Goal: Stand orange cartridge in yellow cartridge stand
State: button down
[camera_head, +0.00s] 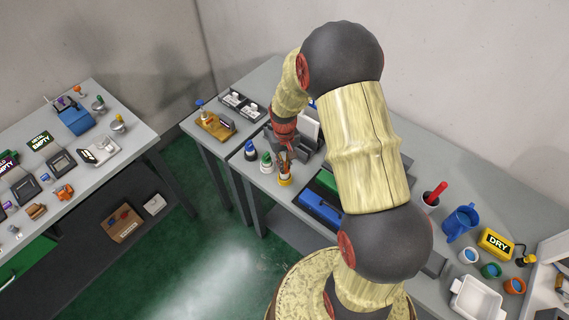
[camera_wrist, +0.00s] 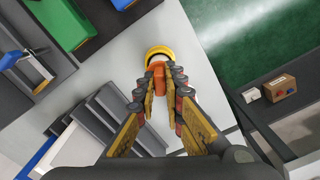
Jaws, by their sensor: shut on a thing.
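My gripper (camera_wrist: 163,86) is shut on the orange cartridge (camera_wrist: 158,69), whose end shows between the fingertips in the wrist view. The yellow cartridge stand (camera_wrist: 158,49) is a round yellow ring right beyond the fingertips, and the cartridge overlaps its near side in this view. In the head view the yellow stand (camera_head: 285,181) is near the table's front edge, with my gripper (camera_head: 284,160) just above it. The cartridge is mostly hidden by the fingers. I cannot tell whether its lower end is inside the stand or only over it.
A blue-topped item (camera_head: 250,151) and a green-topped item (camera_head: 266,160) stand left of the yellow stand. A blue bin (camera_head: 320,211) and a green bin (camera_wrist: 62,22) lie to its right. A dark stepped rack (camera_wrist: 105,118) is beside my fingers.

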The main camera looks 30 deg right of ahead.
jog(key=shift+f+b, duration=0.5)
jog(key=shift+f, duration=0.3)
jog(key=c, duration=1.8)
grip_release()
jog(key=shift+o, duration=0.7)
jog(key=shift+o, duration=1.3)
jog(key=shift+r, duration=0.15)
jog(key=shift+r+p, duration=1.9)
jog(key=shift+r, duration=1)
